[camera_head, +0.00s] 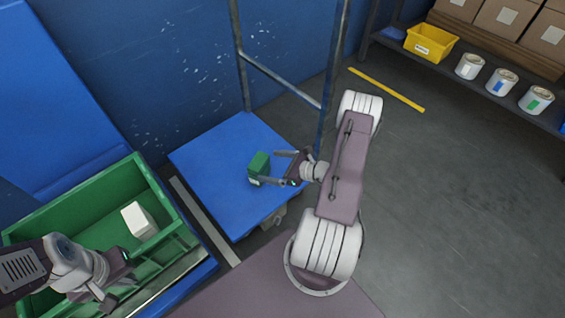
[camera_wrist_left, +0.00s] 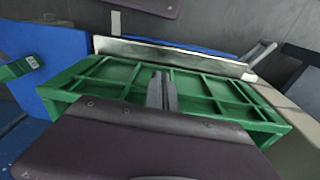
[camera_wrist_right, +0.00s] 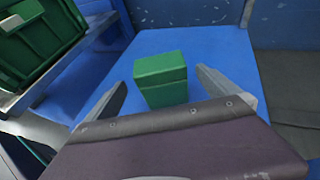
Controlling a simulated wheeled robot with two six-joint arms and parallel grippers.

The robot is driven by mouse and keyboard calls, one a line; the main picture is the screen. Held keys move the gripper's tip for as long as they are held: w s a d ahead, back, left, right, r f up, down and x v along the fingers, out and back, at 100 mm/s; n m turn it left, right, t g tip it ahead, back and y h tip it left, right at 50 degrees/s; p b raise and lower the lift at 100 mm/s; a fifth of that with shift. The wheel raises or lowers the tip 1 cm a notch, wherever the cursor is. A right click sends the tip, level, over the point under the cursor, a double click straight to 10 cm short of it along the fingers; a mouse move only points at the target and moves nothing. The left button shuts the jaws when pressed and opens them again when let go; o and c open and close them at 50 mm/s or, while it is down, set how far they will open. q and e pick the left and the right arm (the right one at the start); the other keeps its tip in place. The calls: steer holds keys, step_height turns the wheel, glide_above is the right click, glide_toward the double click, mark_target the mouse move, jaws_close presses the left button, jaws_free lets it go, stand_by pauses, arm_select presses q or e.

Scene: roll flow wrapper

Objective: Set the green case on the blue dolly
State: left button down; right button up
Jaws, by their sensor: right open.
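The green case (camera_head: 259,166) is a small upright box standing on the flat blue dolly (camera_head: 212,158). In the right wrist view, the case (camera_wrist_right: 161,80) stands upright on the blue top (camera_wrist_right: 190,42). My right gripper (camera_head: 272,167) is open, with one finger on each side of the case; gaps show between the fingers and its sides. My left gripper (camera_head: 118,274) is over the near side of a green crate. In the left wrist view, its fingers (camera_wrist_left: 162,78) are together with nothing visible between them.
The green crate (camera_head: 165,195) at the left holds a white box (camera_head: 139,221). A metal frame (camera_head: 283,80) rises behind the dolly, by the blue wall. A shelf at the upper right holds a yellow bin (camera_head: 430,42), cans and cartons. The grey floor at right is clear.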

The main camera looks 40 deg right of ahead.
steer(key=p+v, duration=0.2)
steer(key=v, duration=0.3)
steer(key=s+a+r+n+g+y, duration=0.1)
steer(key=s+a+r+n+g, duration=0.3)
steer(key=a+n+g, duration=0.3)
steer(key=s+a+r+n+g+y, duration=0.1)
steer(key=s+a+r+n+g, duration=0.3)
steer(key=a+n, duration=0.5)
step_height(320, 180, up, 7)
steer(key=n+h, duration=0.7)
steer(key=n, duration=0.7)
steer(key=shift+s+a+f+h, duration=0.15)
steer(key=shift+s+a+h, duration=0.15)
steer(key=shift+s+h, duration=0.15)
